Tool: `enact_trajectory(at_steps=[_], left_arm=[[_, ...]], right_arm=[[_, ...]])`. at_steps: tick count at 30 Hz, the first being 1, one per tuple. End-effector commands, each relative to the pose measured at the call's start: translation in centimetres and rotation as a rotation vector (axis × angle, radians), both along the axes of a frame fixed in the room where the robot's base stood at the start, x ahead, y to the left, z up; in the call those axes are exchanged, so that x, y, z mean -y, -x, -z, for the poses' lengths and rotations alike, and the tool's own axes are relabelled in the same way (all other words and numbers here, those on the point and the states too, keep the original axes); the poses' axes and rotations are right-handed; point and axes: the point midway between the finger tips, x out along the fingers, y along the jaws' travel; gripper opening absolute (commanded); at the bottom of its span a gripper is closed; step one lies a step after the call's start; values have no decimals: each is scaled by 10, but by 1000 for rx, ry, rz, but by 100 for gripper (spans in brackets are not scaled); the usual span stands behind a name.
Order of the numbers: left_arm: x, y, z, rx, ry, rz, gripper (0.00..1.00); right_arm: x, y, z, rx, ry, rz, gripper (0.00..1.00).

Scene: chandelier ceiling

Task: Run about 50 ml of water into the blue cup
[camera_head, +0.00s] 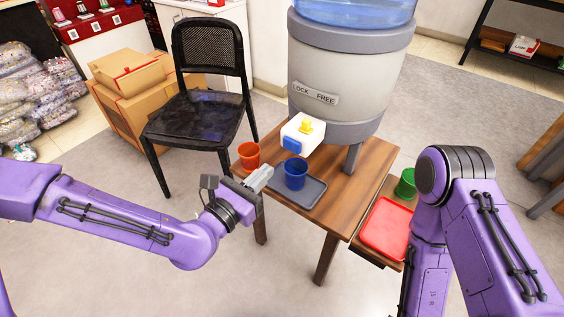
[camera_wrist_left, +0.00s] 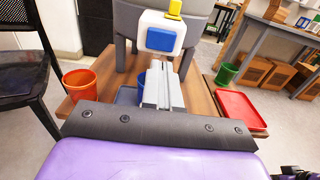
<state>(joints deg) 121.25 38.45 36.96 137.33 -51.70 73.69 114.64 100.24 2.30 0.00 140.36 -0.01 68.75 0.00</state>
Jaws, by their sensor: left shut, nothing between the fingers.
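The blue cup (camera_head: 295,173) stands upright on the grey tray (camera_head: 312,193) on the wooden table, below the white tap block of the water dispenser (camera_head: 345,75). The tap block carries a blue button (camera_head: 292,143) and a yellow part (camera_head: 306,126). My left gripper (camera_head: 266,170) is shut and empty, just left of the blue cup. In the left wrist view, its fingers (camera_wrist_left: 165,85) hide most of the blue cup (camera_wrist_left: 141,78), and the blue button (camera_wrist_left: 161,40) shows above them. My right arm is at the right; its gripper is out of view.
An orange cup (camera_head: 249,155) stands on the table left of the blue cup. A green cup (camera_head: 406,184) and a red tray (camera_head: 386,228) are on a lower surface at the right. A black chair (camera_head: 205,118) stands behind left.

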Motion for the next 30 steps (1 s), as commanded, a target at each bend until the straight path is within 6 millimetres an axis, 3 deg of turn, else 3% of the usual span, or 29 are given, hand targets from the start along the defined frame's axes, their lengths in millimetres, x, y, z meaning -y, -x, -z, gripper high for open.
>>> enact_trajectory(at_steps=[6, 11, 25, 30], left_arm=[[28, -37, -1, 1, -2, 2, 0], [41, -55, -2, 1, 1, 1, 0], [46, -62, -2, -1, 1, 0, 0], [55, -76, -1, 0, 2, -1, 0]], right_arm=[[0, 0, -2, 0, 0, 0, 43], [0, 0, -2, 0, 0, 0, 43], [0, 0, -1, 0, 0, 0, 43], [0, 0, 1, 0, 0, 0, 43]])
